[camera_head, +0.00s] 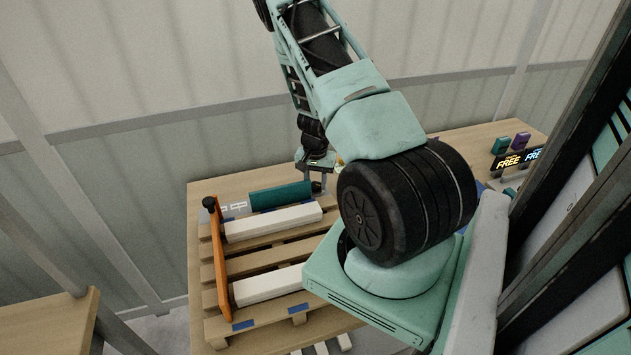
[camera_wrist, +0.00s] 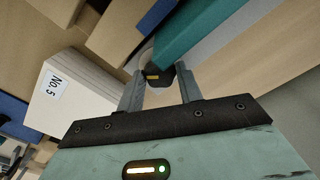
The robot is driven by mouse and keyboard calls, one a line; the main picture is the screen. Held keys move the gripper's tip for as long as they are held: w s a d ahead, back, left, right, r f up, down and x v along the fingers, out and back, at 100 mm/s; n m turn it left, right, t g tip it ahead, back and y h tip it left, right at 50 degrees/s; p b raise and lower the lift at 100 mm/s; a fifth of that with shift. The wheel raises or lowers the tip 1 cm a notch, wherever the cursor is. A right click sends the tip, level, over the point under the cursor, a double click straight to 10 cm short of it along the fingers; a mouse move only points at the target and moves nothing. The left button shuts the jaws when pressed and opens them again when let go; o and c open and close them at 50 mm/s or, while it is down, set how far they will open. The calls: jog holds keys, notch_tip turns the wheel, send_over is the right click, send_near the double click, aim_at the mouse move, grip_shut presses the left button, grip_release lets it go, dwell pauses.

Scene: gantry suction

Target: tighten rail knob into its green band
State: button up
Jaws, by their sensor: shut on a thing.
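The rail knob (camera_wrist: 158,75) is small and black, with a short yellow mark on its face. It sits at the end of a teal rail block (camera_wrist: 205,28) in the wrist view. My gripper (camera_wrist: 160,82) has its two grey fingers on either side of the knob and is shut on it. In the head view my gripper (camera_head: 318,178) hangs at the right end of the teal rail block (camera_head: 280,197), and the knob there is small and dark. I cannot make out a green band in either view.
Pale bars (camera_head: 272,223) lie on a wooden pallet (camera_head: 262,264), with an orange bar (camera_head: 219,260) along its left side. A white block labelled No.5 (camera_wrist: 75,98) is left of my fingers. Small teal and purple boxes (camera_head: 521,140) stand at the table's right.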

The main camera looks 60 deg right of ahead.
aim_at(316, 184)
jog(key=shift+f+m+b, duration=0.15)
jog(key=shift+m+b, duration=0.35)
jog(key=shift+m, duration=0.6)
jog(key=o, duration=1)
jog(key=shift+r, duration=0.3)
notch_tip(316, 184, up, 17)
jog(key=b, duration=0.3)
